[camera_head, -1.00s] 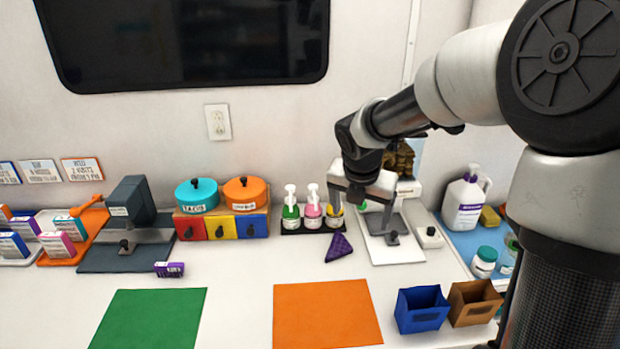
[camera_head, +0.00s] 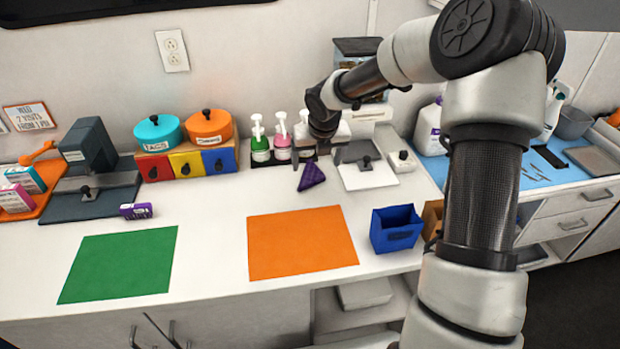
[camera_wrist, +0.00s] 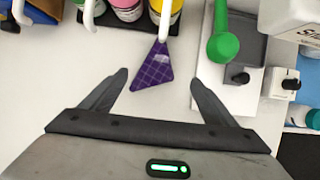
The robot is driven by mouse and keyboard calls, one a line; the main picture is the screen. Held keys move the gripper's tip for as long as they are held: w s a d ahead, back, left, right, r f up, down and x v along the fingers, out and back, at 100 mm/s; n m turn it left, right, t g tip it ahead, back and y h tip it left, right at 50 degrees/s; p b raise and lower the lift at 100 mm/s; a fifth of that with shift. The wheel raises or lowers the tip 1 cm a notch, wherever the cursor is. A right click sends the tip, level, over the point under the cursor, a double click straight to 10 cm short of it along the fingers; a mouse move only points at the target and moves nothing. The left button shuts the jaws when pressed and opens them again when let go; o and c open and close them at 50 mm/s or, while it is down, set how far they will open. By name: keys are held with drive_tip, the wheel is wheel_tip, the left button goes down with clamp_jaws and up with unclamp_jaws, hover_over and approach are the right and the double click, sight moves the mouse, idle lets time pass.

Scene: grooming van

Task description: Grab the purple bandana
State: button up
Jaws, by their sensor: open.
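The purple bandana (camera_head: 311,177) is a small folded triangle with a light check pattern. It lies on the white counter in front of the pump bottles. My gripper (camera_wrist: 159,79) is open and empty, with a finger to each side of the bandana and no visible contact. In the head view my gripper (camera_head: 322,142) is above and behind the bandana, its fingers partly hard to make out.
Pump bottles (camera_head: 282,140) stand just behind the bandana. A white and grey device (camera_head: 366,173) is close on its right, with a green round-ended object (camera_wrist: 221,47) above it in the wrist view. An orange mat (camera_head: 300,243) and blue bin (camera_head: 396,230) lie nearer the front.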

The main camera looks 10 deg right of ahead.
sight(312, 174)
drive_tip(key=x, duration=0.2)
drive_tip(key=b+x, duration=0.1)
drive_tip(key=x, duration=0.2)
drive_tip(key=shift+s+a+f, duration=0.1)
drive_tip(key=shift+a+f, duration=0.25)
drive_tip(key=shift+f, duration=0.05)
drive_tip(key=c, duration=1.2)
drive_tip(key=shift+o, duration=0.2)
drive_tip(key=shift+r, duration=0.2)
